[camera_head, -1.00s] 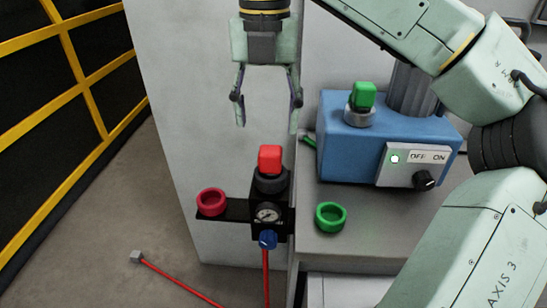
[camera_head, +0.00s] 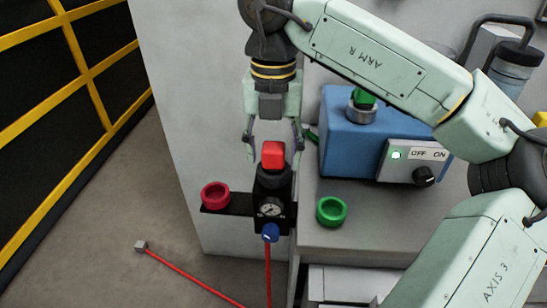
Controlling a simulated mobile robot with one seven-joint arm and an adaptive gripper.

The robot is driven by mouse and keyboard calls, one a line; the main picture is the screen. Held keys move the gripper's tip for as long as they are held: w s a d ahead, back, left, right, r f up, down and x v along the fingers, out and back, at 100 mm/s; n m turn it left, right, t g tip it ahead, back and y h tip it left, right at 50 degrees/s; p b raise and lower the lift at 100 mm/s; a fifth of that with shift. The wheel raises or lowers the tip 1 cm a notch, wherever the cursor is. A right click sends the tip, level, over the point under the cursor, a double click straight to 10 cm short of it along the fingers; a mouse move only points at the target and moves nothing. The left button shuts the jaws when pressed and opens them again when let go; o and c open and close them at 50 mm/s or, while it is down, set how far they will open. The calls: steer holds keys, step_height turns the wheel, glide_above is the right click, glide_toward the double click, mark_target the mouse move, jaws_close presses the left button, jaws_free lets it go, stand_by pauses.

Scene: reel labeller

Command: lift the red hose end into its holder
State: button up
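A red hose (camera_head: 190,279) lies on the floor, with a small grey block (camera_head: 141,246) at its left end. A red hose length also hangs below the blue fitting (camera_head: 270,232) of a black regulator with a gauge. A red ring holder (camera_head: 215,195) sits on the black bracket left of the gauge. A red block (camera_head: 273,155) stands on the regulator's black round top. My gripper (camera_head: 274,152) points down with its fingers apart, one on each side of the red block in the picture. I cannot tell whether they touch it.
A green ring (camera_head: 331,211) is on the grey bench (camera_head: 380,220). A blue box (camera_head: 347,140) with a green block (camera_head: 365,97) and an OFF/ON switch panel (camera_head: 412,162) stands behind it. A yellow-framed fence (camera_head: 92,73) is at left. Floor around the grey block is clear.

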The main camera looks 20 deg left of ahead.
mark_target(276, 147)
jaws_close()
stand_by(0.5)
steer(key=shift+r, duration=0.15)
steer(key=shift+r, duration=0.25)
steer(key=r, duration=0.1)
steer(key=b, duration=0.1)
steer(key=r, duration=0.1)
steer(key=shift+s+d+r, duration=0.1)
steer(key=shift+d+r, duration=0.15)
steer(key=shift+r, duration=0.1)
steer(key=s+d+r+b, duration=0.1)
steer(key=s+d+b, duration=0.15)
steer(key=d, duration=0.45)
steer(key=s+d+r+b, duration=0.1)
steer(key=s+d, duration=0.3)
steer(key=d, duration=0.3)
step_height(276, 147, up, 7)
steer(key=p, duration=0.6)
steer(key=shift+f+p, duration=0.2)
steer(key=shift+p, duration=0.1)
steer(key=shift+w+d, duration=0.1)
